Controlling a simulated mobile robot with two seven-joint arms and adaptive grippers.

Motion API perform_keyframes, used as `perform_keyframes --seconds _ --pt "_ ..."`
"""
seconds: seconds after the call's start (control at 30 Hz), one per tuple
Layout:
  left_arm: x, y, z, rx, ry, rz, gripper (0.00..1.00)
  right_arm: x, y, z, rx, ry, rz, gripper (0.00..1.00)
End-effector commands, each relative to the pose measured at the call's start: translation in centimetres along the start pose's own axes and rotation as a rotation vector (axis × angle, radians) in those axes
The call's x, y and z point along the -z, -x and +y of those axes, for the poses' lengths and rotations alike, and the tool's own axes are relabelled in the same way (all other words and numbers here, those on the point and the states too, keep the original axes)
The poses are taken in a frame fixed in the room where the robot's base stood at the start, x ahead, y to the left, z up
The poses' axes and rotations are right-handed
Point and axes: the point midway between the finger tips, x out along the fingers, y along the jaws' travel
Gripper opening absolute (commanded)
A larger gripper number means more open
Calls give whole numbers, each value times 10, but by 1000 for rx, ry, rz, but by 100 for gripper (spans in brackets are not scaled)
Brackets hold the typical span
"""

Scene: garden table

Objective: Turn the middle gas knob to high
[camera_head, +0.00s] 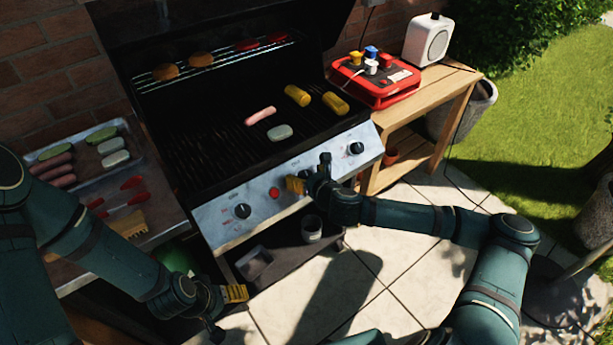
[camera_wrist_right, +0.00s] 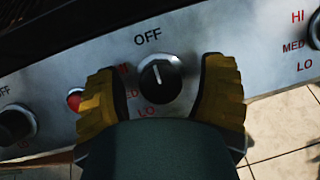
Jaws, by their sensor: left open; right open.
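The middle gas knob (camera_wrist_right: 160,78) is a black dial with a white pointer line, which points up, close to the OFF mark. Red HI, MED and LO marks run down its left side, partly covered by a finger. My right gripper (camera_wrist_right: 162,98) is open, one yellow fingertip on each side of the knob, with small gaps to it in the right wrist view. In the head view my right gripper (camera_head: 304,184) is at the front panel (camera_head: 215,222) and mostly hides this knob. My left gripper (camera_head: 230,294) is open and empty, low in front of the grill.
A left knob (camera_head: 243,211) and a right knob (camera_head: 356,148) flank the middle one; a red button (camera_head: 274,193) sits left of it. Food lies on the grill grate (camera_head: 220,135). A tray (camera_head: 143,177) stands left, a wooden side table (camera_head: 440,95) right.

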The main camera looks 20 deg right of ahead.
Motion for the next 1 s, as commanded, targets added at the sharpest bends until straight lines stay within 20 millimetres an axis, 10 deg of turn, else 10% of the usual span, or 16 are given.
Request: perform_keyframes --seconds 0.17,0.37,1.0 --pt "0 0 0 0 0 0 74 0 0 0 0 0 0 71" --pt "0 0 0 0 0 0 74 0 0 0 0 0 0 5" --pt "0 6 2 0 1 -3 74 -1 0 -1 -39 100 -7 3"
